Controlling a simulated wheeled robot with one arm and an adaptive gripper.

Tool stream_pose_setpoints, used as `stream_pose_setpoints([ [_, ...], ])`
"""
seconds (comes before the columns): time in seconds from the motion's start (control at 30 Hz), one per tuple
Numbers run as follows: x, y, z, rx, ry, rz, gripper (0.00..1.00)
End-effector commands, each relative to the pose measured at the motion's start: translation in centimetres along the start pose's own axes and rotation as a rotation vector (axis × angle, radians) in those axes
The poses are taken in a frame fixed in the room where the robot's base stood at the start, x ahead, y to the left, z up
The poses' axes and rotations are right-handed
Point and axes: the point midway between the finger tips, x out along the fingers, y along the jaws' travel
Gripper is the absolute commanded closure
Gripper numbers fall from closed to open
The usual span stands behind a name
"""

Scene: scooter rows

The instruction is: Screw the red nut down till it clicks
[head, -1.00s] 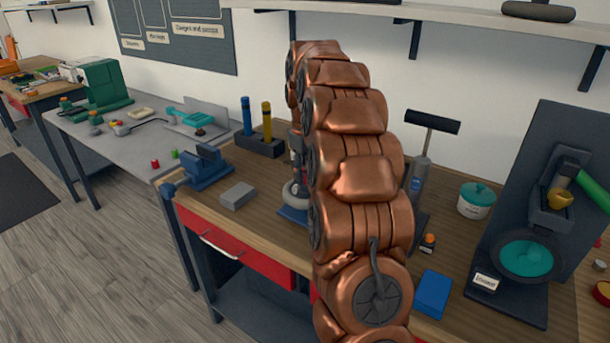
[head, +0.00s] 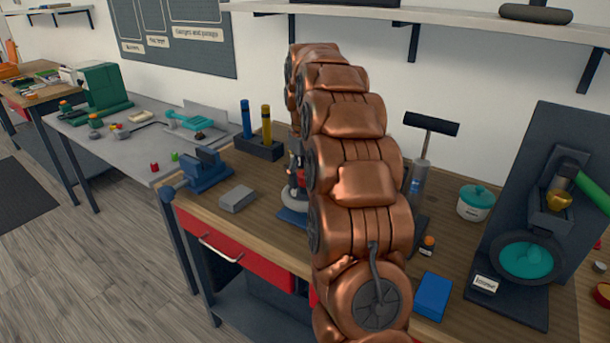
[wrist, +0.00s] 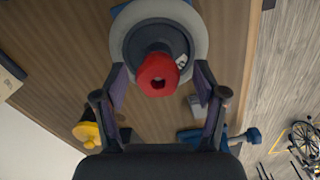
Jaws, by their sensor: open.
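The red nut (wrist: 158,75) shows in the wrist view, with a dark hole in its middle, at the end of a dark post. The post rises from a dark hub inside a pale grey ring (wrist: 199,40). My gripper (wrist: 160,78) is open, with one finger on each side of the nut and a visible gap on both sides. In the head view my copper arm hides most of the nut and gripper; the ring (head: 294,200) shows partly at its left edge, over a blue base.
A blue vice (head: 207,170), a grey block (head: 237,198) and a dark holder (head: 260,147) with blue and yellow handles stand left of the arm. A blue box (head: 433,295), teal-lidded tub (head: 475,203) and dark stand (head: 570,140) are to the right.

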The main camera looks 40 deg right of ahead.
Motion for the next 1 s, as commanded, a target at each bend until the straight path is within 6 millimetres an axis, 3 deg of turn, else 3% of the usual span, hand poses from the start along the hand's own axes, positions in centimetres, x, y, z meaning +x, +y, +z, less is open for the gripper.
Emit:
stream_pose_setpoints([
  [0.23, -1.1, 0.1, -0.1, -0.001, 0.004, 0.002, 0.29],
  [0.63, -5.8, 0.1, -0.1, 0.000, 0.005, 0.003, 0.29],
  [1.0, -7.5, 0.1, 0.0, 0.000, 0.001, 0.001, 0.29],
])
